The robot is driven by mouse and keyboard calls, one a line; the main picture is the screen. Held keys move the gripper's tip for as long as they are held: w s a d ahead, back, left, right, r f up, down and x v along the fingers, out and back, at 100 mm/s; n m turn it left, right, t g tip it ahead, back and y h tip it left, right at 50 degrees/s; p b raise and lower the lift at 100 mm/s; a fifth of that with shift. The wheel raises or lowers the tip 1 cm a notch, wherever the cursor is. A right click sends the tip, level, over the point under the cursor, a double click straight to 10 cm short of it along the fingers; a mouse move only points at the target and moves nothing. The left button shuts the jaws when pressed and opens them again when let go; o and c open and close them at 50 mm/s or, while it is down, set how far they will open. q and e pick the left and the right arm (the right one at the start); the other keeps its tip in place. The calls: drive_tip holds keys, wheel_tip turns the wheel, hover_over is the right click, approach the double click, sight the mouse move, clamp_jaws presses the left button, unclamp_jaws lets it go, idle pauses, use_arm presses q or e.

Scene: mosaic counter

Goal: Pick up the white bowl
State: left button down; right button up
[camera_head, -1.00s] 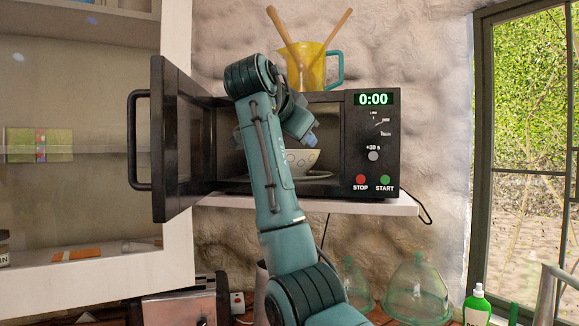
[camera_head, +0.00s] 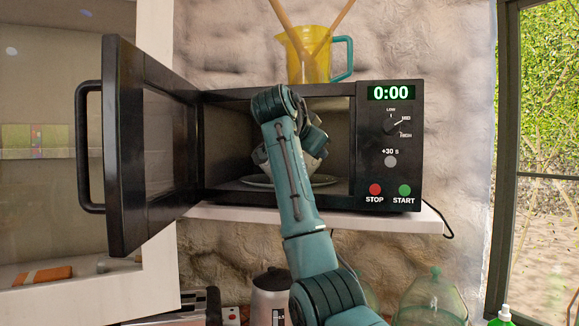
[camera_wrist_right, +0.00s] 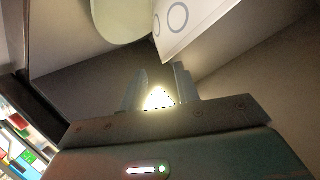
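The white bowl (camera_head: 311,163) is inside the open microwave (camera_head: 390,150), over a round plate (camera_head: 326,181). My right arm covers much of the bowl in the head view. In the right wrist view the bowl (camera_wrist_right: 190,25), patterned with rings, is at the top, just beyond the fingertips. My right gripper (camera_wrist_right: 160,75) is at the bowl, with its two fingers apart. Its lower edge comes to the gap between the fingertips, but whether they clamp it is unclear. The bowl looks tilted in the head view. My left gripper is not in view.
The microwave door (camera_head: 150,150) stands open to the left. A yellow jug (camera_head: 309,55) with wooden utensils stands on top of the microwave. The white shelf (camera_head: 410,220) is below it. A kettle (camera_head: 270,295) and glass domes (camera_head: 432,300) are lower down.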

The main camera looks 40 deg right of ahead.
drive_tip(key=shift+w+r+p+x, duration=0.15)
drive_tip(key=shift+p+x, duration=0.5)
drive_tip(key=shift+x, duration=0.85)
drive_tip(key=shift+w+r+p+x, duration=0.15)
drive_tip(key=shift+p+x, duration=0.5)
drive_tip(key=shift+x, duration=0.85)
drive_tip(key=shift+a, duration=0.1)
drive_tip(key=shift+c, duration=0.4)
clamp_jaws()
